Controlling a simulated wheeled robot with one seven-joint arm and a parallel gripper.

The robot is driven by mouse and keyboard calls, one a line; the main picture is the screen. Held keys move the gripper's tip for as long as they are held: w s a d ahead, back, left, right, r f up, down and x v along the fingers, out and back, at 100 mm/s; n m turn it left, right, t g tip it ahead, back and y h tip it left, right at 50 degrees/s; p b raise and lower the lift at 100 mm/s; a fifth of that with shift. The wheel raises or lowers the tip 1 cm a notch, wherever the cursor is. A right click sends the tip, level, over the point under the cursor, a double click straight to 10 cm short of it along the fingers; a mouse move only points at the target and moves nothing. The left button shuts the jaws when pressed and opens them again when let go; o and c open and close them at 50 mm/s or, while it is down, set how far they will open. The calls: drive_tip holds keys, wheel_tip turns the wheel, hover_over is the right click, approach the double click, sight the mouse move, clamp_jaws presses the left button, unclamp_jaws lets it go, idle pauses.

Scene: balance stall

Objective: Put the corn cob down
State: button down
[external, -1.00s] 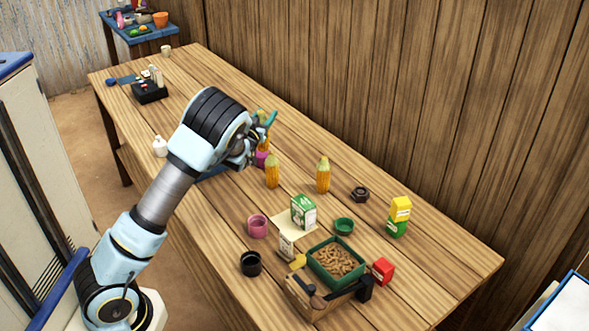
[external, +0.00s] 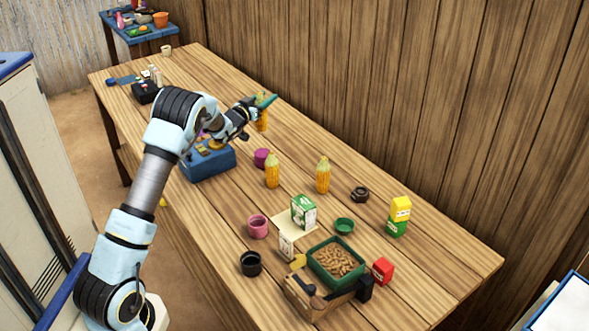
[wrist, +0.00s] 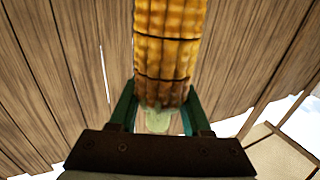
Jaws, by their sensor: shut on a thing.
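My gripper (external: 262,103) is shut on a yellow corn cob (external: 262,121) over the back part of the table, near the plank wall. The cob hangs roughly upright below the fingers. I cannot tell whether its lower end touches the table. In the wrist view, the same cob (wrist: 168,45) sits between the green fingers of my gripper (wrist: 158,110), with its pale green end close to them. Two other corn cobs stand upright on the wooden table (external: 420,262): one left (external: 272,171) and one right (external: 323,175).
A blue box (external: 208,165) and a purple cup (external: 261,158) stand close to my arm. Further right are a dark nut (external: 360,194), a green-and-white carton (external: 303,212) and a balance with a green tray (external: 317,271). Bare tabletop lies around the held cob.

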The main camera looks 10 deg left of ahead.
sight(261, 124)
wheel_tip(261, 124, down, 10)
drive_tip(key=p, duration=0.2)
drive_tip(key=shift+r, duration=0.25)
drive_tip(key=shift+f, duration=0.1)
drive_tip(key=shift+f, duration=0.15)
drive_tip(key=shift+c, duration=1.8)
unclamp_jaws()
